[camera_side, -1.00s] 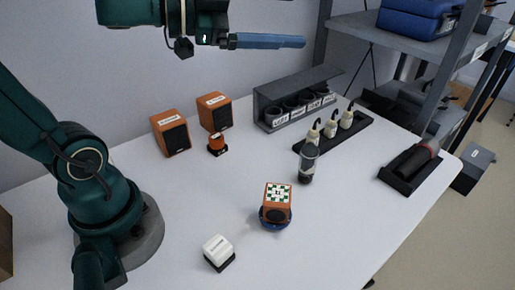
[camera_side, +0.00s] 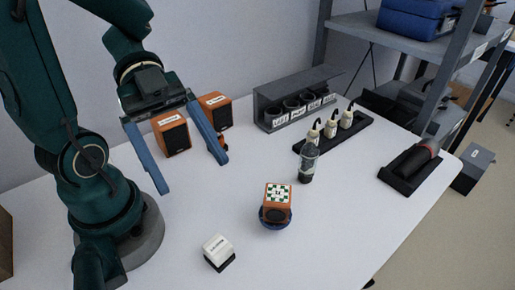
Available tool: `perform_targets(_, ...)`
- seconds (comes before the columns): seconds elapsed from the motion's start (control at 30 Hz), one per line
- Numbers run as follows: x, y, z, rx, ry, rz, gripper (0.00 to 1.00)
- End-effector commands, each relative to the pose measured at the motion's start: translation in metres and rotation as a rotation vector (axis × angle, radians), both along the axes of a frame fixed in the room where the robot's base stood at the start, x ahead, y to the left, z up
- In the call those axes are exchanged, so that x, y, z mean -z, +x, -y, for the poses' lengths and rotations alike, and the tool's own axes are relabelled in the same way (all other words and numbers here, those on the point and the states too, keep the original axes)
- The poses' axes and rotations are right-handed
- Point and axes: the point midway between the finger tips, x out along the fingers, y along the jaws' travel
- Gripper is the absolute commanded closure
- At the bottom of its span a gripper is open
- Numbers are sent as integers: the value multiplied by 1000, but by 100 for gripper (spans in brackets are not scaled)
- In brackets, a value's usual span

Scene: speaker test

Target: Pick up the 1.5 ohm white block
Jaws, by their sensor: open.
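A small white block (camera_side: 217,247) with a dark base and printing too small to read sits on the white table near the front. My gripper (camera_side: 195,177) has two long blue fingers spread wide apart, with nothing between them. It hangs above the table, behind the white block in the picture and apart from it. The right finger partly hides a small orange and black piece (camera_side: 223,147) behind it.
An orange cube with a checkered top (camera_side: 278,195) sits in a blue dish (camera_side: 275,224) right of the block. Two orange speakers (camera_side: 174,134) stand at the back. A dark bottle (camera_side: 307,165), a grey rack (camera_side: 297,98) and a black tray (camera_side: 402,178) stand farther right.

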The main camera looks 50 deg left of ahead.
Motion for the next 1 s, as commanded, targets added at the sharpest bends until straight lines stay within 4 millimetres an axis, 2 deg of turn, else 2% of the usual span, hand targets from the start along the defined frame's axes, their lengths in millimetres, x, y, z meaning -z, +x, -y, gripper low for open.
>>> perform_targets(0.27, 43, -1, 1, 0, -3, -9, 12)
perform_targets(0.7, 126, -1, 1, -3, -1, -8, 12)
perform_targets(0.83, 140, 0, 0, -2, 0, -1, 12)
perform_targets(1.0, 148, 0, 2, 0, 1, 2, 12)
